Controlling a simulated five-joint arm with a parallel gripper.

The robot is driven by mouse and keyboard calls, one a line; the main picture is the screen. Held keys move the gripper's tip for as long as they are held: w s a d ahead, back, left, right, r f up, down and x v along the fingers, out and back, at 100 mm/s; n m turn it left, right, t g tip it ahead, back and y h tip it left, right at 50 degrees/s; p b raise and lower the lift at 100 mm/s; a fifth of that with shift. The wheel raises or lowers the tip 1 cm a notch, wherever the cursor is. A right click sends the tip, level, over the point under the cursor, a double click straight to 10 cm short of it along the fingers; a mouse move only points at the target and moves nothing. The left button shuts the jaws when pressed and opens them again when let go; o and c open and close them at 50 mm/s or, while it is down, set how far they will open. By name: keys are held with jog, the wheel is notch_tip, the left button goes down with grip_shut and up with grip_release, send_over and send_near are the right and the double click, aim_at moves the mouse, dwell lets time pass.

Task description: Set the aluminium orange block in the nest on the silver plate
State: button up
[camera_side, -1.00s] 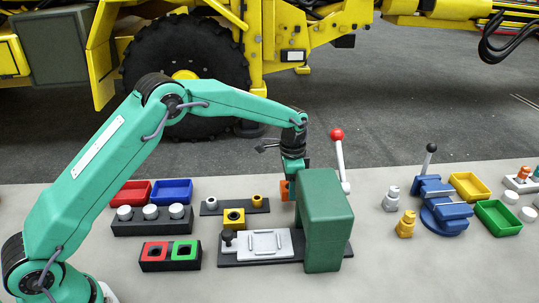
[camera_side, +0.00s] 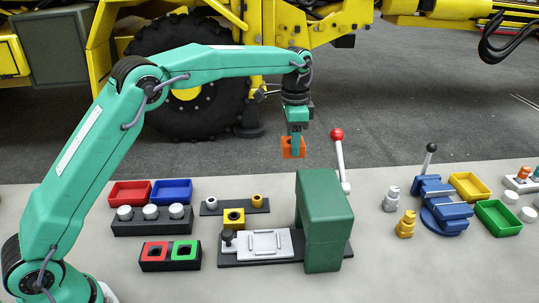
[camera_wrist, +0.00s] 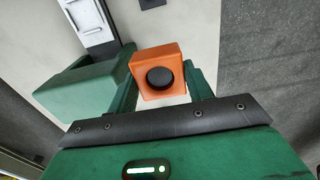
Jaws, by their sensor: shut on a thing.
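The orange block (camera_side: 293,147) is in my gripper (camera_side: 295,140), held high above the table and left of the red-knobbed lever. In the wrist view the orange block (camera_wrist: 145,62) sits between the fingers and shows a round black centre on its face. My gripper (camera_wrist: 160,85) is shut on it. The silver plate (camera_side: 265,244) lies on a dark base at the table's front middle, left of the green press-like housing (camera_side: 324,220). The plate has raised ridges around its middle. It also shows partly in the wrist view (camera_wrist: 90,22).
The lever with the red knob (camera_side: 337,135) rises behind the green housing. A yellow block (camera_side: 233,218) stands behind the plate. Red (camera_side: 130,193) and blue (camera_side: 172,191) trays and a red-green socket holder (camera_side: 170,256) lie left. A blue vise (camera_side: 440,207) stands right.

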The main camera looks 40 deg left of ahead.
notch_tip(320, 180, up, 2)
jog(key=shift+r, duration=0.1)
jog(key=s+d+m, duration=0.2)
jog(key=s+m, duration=0.6)
jog(key=m, duration=0.1)
jog(key=s+d+m, duration=0.3)
jog(key=s+m, duration=0.6)
notch_tip(320, 180, down, 11)
jog(key=shift+f, duration=0.35)
jog(key=shift+f, duration=2.15)
jog(key=shift+f, duration=1.05)
dwell(1.0)
jog(key=o, duration=1)
